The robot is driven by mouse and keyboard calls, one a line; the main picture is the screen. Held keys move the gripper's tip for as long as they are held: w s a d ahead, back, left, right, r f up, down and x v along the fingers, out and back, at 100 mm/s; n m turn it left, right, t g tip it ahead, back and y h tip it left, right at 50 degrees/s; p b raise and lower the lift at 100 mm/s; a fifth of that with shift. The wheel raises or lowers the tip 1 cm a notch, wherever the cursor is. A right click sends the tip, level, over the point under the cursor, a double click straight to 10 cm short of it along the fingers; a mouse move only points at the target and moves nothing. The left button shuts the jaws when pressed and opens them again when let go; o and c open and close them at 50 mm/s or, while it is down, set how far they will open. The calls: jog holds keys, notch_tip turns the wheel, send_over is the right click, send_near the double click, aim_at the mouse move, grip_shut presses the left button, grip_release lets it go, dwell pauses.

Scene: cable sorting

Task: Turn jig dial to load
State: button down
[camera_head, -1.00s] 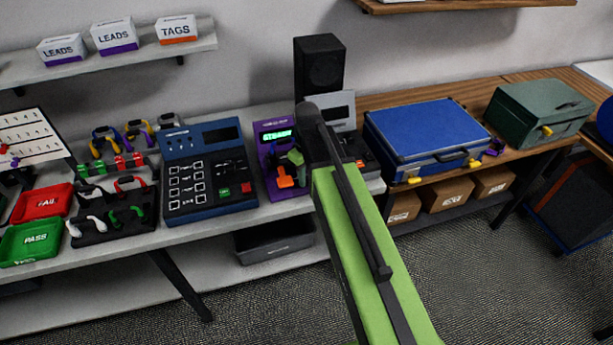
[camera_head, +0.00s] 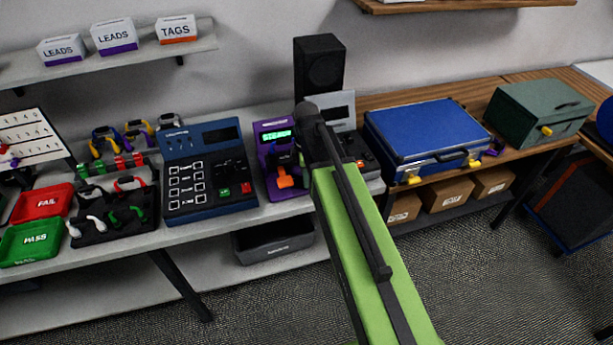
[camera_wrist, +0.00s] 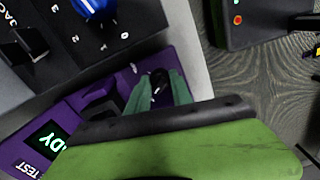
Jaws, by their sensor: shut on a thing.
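The purple jig (camera_head: 264,160) stands on the bench with a lit green display and an orange part (camera_head: 285,179) low on its front. The wrist view shows the purple panel (camera_wrist: 122,78) up close, with the display (camera_wrist: 47,142) ending in "DY" and the word "TEST" beside it. My gripper (camera_wrist: 160,84) has its green fingers shut on a small dark knob, the jig dial (camera_wrist: 158,78), which bears a white mark. The dial's lower part is hidden by the fingers and wrist. In the head view, the fingers are mostly hidden by my arm.
A grey device (camera_head: 342,112) and black speaker box (camera_head: 319,66) stand behind my arm. A blue case (camera_head: 424,130) is to the right. Red (camera_head: 43,203) and green (camera_head: 30,242) trays lie far left.

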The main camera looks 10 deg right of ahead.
jog(key=shift+n, duration=1)
jog(key=c, duration=1.1)
grip_release()
notch_tip(320, 180, up, 17)
jog(key=p, duration=1.7)
jog(key=shift+r, duration=0.2)
